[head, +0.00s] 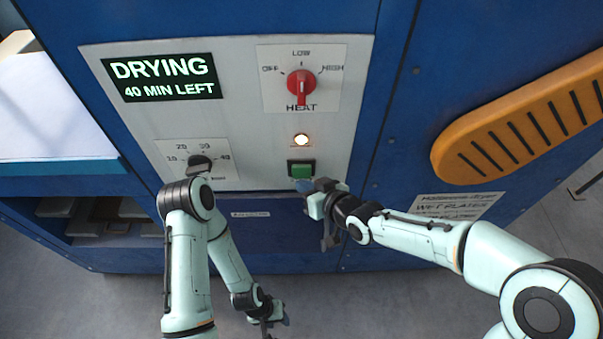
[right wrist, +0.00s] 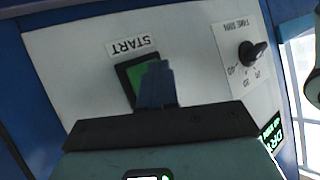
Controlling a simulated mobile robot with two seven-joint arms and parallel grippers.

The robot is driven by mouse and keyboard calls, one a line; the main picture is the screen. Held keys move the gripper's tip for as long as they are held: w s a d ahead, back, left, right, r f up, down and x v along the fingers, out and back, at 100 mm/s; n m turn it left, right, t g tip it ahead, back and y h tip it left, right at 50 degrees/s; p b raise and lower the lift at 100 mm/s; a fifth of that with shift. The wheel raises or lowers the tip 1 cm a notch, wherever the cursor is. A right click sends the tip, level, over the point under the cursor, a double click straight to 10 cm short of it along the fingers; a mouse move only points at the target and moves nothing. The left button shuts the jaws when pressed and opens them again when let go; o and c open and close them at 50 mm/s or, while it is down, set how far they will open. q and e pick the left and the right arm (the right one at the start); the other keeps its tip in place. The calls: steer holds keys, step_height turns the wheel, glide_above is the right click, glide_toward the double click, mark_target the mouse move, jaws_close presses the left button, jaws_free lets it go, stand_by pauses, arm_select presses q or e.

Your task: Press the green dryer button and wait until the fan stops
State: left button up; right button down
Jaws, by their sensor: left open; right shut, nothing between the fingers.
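The green button (head: 301,168) sits in a dark frame low on the white control panel (head: 240,120). A lit lamp (head: 301,140) glows above it. The display (head: 162,78) reads "DRYING 40 MIN LEFT". My right gripper (head: 304,186) is shut and empty, with its tips just below the button in the head view. In the right wrist view its blue fingertips (right wrist: 155,84) overlap the green button (right wrist: 139,78), under an upside-down "START" label. I cannot tell whether they touch. My left gripper (head: 274,322) is open and empty, low in the head view, away from the panel.
A red heat knob (head: 301,86) points down, and a black timer knob (head: 199,163) is partly hidden by my left arm. An orange slotted handle or vent (head: 525,118) sticks out at right. A pale work surface (head: 48,110) lies at left. Grey floor is open below.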

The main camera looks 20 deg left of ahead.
arm_select(q)
steer(key=shift+s+f+b, duration=0.55)
steer(key=shift+f+b, duration=0.1)
steer(key=shift+f, duration=0.15)
steer(key=shift+s+f+b, duration=0.5)
steer(key=shift+f+b, duration=0.1)
steer(key=shift+f, duration=0.15)
arm_select(e)
steer(key=shift+s+d, duration=0.25)
steer(key=shift+s, duration=0.55)
steer(key=shift+s+d, duration=0.2)
steer(key=shift+s, duration=0.6)
steer(key=shift+s+d, duration=0.25)
steer(key=shift+s, duration=0.55)
